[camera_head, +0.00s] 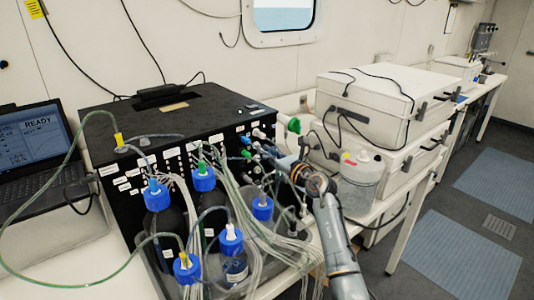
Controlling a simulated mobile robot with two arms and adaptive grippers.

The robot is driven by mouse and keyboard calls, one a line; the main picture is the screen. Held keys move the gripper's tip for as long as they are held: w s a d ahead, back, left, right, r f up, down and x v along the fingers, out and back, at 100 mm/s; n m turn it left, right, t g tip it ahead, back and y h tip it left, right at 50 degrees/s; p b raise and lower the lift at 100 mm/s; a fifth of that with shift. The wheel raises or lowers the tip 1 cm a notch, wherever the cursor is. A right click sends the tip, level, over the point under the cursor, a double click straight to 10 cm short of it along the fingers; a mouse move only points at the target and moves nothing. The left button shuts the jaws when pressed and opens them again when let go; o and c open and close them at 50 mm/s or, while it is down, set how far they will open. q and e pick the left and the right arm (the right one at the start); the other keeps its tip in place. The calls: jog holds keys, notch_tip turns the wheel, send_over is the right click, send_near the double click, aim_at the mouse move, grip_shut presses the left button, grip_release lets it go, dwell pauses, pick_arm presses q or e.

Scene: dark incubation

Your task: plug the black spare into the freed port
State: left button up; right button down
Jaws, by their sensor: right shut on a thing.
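The black instrument box (185,110) stands on the bench, its front panel full of small labelled ports and tubing connectors. My right gripper (264,151) is at the right part of this panel, among the connectors. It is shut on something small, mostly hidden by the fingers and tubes. I cannot tell its colour, or whether it is seated in a port or just in front of one. I cannot single out the black spare or the freed port. My left gripper is not in view.
Several blue-capped bottles (204,180) with bundled clear tubes crowd the space before the panel. A laptop (38,145) stands at left, with a green tube looping past it. A clear jug (358,180) and white cases (375,95) are close to the right of my arm.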

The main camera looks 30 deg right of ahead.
jog(key=shift+p, duration=0.35)
dwell(0.7)
jog(key=shift+w, duration=0.55)
dwell(0.4)
jog(key=c, duration=1.3)
grip_release()
jog(key=s, duration=1.2)
jog(key=shift+d, duration=0.4)
